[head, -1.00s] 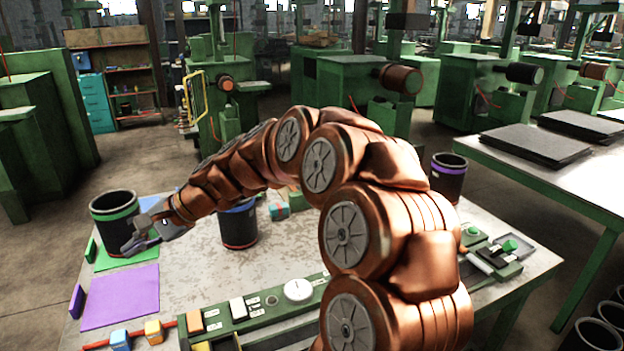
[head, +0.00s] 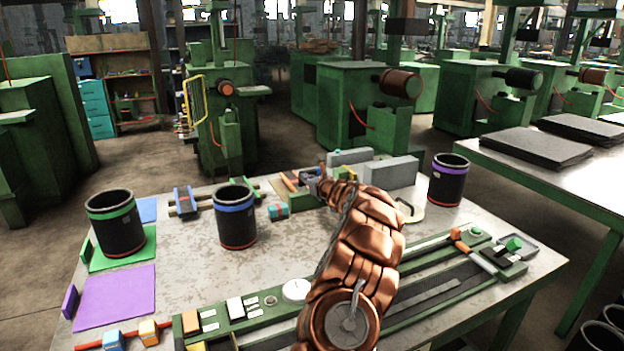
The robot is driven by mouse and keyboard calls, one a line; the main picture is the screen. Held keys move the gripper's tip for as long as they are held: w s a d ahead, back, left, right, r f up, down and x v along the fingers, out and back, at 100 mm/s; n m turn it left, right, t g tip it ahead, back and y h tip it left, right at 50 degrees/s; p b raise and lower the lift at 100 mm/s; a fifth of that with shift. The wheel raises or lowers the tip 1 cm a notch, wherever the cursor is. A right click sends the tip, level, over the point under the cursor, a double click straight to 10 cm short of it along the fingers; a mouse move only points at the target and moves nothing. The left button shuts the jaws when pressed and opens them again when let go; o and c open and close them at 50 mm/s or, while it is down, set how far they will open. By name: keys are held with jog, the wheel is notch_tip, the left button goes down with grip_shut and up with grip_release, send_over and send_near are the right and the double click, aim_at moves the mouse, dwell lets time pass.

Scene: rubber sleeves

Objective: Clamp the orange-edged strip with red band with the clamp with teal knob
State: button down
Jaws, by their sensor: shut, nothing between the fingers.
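My gripper (head: 311,181) is at the back middle of the workbench, small in the picture, shut and empty. It is beside a green block with an orange-edged piece (head: 290,183) on its left, which may be the strip; no red band can be made out on it. The clamp's body cannot be told apart there. A pale C-shaped piece (head: 411,211) lies right of my arm, partly hidden by it.
Black sleeves with green (head: 115,225), blue (head: 236,218) and purple (head: 449,180) bands stand on the bench (head: 190,260). A teal-and-red block (head: 278,211), a blue fixture (head: 185,201) and grey blocks (head: 390,173) are at the back. A green rail (head: 230,320) runs along the front.

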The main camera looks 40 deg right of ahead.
jog(key=s+d+f+m+h, duration=0.1)
jog(key=s+d+f+m, duration=0.1)
jog(key=d, duration=0.3)
jog(key=shift+s+d+f+h, duration=0.25)
jog(key=shift+s+d+h, duration=0.05)
jog(key=shift+s+h, duration=0.1)
jog(key=shift+w, duration=0.1)
